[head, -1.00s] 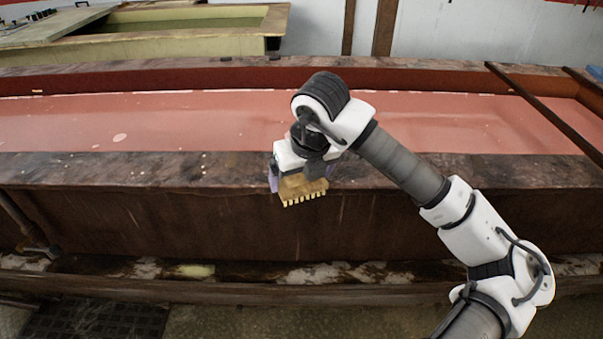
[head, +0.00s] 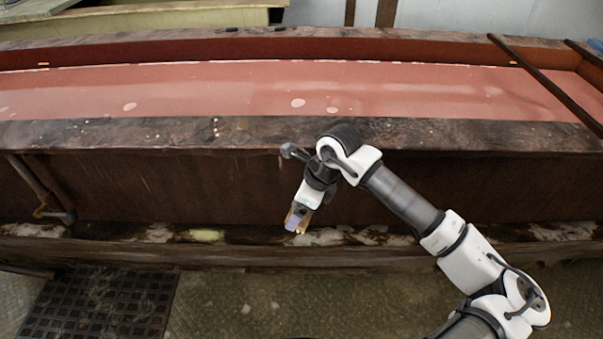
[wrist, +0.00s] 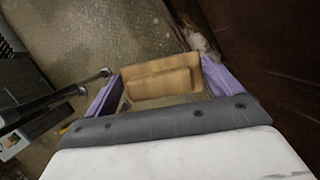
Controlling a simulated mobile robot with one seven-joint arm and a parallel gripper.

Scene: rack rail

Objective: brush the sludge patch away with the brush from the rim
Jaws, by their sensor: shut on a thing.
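My gripper (head: 297,219) is shut on the brush and holds it low in front of the tank's front wall, close above the lower ledge. The brush's tan wooden block (wrist: 160,82) sits between my two purple fingers in the wrist view. Only a small part of the brush (head: 302,230) shows in the head view, and I cannot tell whether its bristles touch the ledge. A pale yellow-green patch (head: 206,236), which looks like the sludge, lies on the ledge to the left of my gripper. It is apart from the brush.
Whitish, crusty patches (head: 375,236) lie along the same ledge. The tank's rim (head: 100,133) runs above, with reddish liquid (head: 230,85) behind it. A pipe (head: 40,190) stands at the left. A dark floor grate (head: 95,303) lies in front on open floor.

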